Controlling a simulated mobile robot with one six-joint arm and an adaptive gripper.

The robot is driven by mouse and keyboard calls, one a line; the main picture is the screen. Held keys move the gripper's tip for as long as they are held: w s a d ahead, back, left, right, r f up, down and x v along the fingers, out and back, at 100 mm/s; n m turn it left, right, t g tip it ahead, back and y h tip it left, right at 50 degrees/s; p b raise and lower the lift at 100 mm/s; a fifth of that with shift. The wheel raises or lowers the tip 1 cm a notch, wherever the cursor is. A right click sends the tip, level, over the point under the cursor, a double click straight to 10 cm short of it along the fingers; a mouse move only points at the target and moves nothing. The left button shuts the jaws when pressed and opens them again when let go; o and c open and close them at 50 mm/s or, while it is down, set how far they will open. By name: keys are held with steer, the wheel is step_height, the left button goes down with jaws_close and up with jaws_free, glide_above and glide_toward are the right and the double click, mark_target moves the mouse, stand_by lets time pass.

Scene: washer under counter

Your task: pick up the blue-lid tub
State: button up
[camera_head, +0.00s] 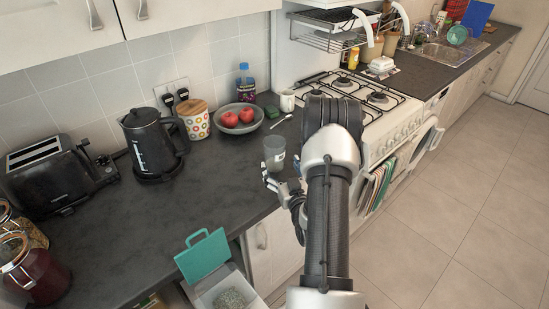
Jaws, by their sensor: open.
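Two things could be the blue-lid tub, and I cannot tell which. One is a clear container with a teal-blue lid (203,255) standing open, at the front edge of the counter; its open body (213,290) holds something grainy and grey. The other is a clear bottle-like container with a blue top (245,88), upright against the back wall behind the fruit bowl. My gripper (271,182) is open, low beside a grey translucent cup (274,153) at the counter's front edge. My arm hides part of the gripper, and I cannot tell whether it touches the cup.
A bowl of red fruit (262,123), a patterned canister (194,124), a black kettle (150,145) and a toaster (58,177) line the back. Jars (40,285) stand front left. The gas hob (345,86) is to the right. The middle-left counter (125,240) is clear.

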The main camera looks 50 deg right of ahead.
mark_target(278, 162)
steer(key=x, duration=0.4)
steer(key=shift+f+b, duration=0.25)
steer(key=shift+b, duration=0.15)
steer(key=shift+c, duration=0.3)
steer(key=c, duration=1.6)
steer(key=shift+c, duration=0.3)
steer(key=shift+r, duration=0.15)
